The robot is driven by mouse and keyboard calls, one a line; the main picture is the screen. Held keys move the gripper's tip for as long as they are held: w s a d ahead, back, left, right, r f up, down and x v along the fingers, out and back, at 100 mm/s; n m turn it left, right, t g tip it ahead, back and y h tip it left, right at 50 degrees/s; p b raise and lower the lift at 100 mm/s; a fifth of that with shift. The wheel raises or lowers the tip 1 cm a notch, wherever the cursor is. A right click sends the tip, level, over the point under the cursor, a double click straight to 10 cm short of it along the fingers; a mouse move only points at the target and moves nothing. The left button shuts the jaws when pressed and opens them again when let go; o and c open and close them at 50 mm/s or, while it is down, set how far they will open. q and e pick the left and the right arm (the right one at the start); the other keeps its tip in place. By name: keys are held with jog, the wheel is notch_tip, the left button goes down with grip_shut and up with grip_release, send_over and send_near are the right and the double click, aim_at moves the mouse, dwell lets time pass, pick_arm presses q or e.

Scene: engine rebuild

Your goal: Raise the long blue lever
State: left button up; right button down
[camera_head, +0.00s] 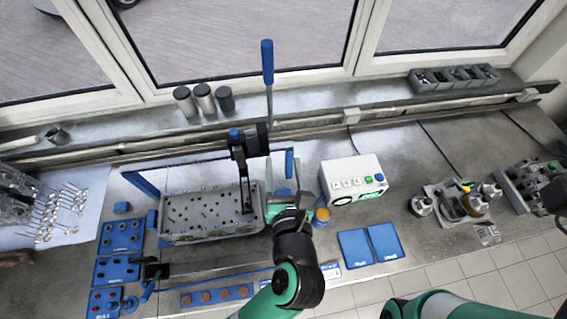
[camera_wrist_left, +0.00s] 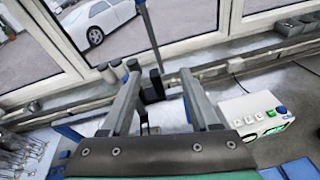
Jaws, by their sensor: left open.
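The long blue lever (camera_head: 267,62) stands nearly upright behind the engine block, with a blue grip on top of a grey rod. Its rod also shows in the left wrist view (camera_wrist_left: 149,35), rising from a dark joint, and its top is cut off there. My left gripper (camera_head: 287,196) is open and empty, to the right of the block and nearer than the lever. In the left wrist view its two fingers (camera_wrist_left: 160,88) are spread, and the lever's base shows in the gap beyond them. I see no contact. Only part of my right arm shows.
The engine block (camera_head: 212,214) sits under a blue frame and a dark press arm (camera_head: 240,160). A white box with buttons (camera_head: 353,180) stands to the right. Several grey cups (camera_head: 204,99) line the sill. Blue trays (camera_head: 122,235) lie at left, blue mats (camera_head: 384,241) at right.

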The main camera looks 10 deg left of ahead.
pick_arm(q)
jog(key=b+v, duration=0.1)
jog(key=v, duration=1)
jog(key=shift+b, duration=0.3)
jog(key=shift+w+a, duration=0.1)
